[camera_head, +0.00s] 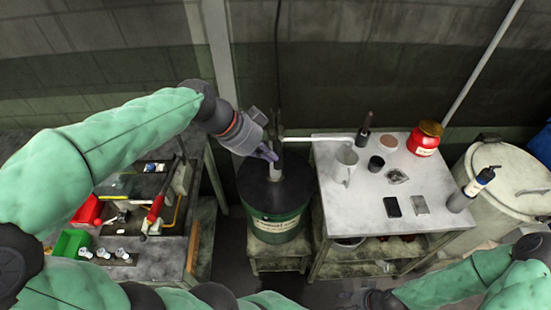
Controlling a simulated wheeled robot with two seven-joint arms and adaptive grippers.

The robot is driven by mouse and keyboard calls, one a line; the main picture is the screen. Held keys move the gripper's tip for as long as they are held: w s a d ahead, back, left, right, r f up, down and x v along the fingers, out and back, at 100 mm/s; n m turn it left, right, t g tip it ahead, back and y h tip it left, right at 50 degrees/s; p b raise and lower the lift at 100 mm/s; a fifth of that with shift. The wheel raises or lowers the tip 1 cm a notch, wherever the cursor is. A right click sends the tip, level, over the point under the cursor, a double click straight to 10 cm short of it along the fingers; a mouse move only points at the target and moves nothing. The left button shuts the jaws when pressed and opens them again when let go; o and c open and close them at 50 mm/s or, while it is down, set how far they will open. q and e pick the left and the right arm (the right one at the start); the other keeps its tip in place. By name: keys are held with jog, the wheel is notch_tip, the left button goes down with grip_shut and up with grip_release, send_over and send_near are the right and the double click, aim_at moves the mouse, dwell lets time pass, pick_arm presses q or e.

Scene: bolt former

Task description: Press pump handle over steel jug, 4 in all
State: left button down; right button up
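A dark green drum (275,222) with a black lid and a pale label stands on a low stand left of the grey table. A pump (276,168) rises from its lid, and a thin pale spout (320,139) runs right from it over the table. The steel jug (345,166) stands upright on the table near its left edge, close to the spout's end. My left gripper (267,152) is at the top of the pump, with its fingertips by it. The pump handle cannot be made out apart from the gripper. My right gripper (352,297) is low at the bottom edge, dark and unclear.
The grey table (370,220) also holds a black cup (376,164), a red jar (425,138), a dark bottle (363,135) and small flat items. A grey bin (508,190) stands right. A cluttered bench (155,262) with red and green trays is left.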

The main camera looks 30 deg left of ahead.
pick_arm(q)
jog(key=v, duration=0.5)
jog(key=shift+s, duration=0.1)
pick_arm(e)
jog(key=shift+r, duration=0.3)
pick_arm(q)
jog(key=shift+r, duration=0.1)
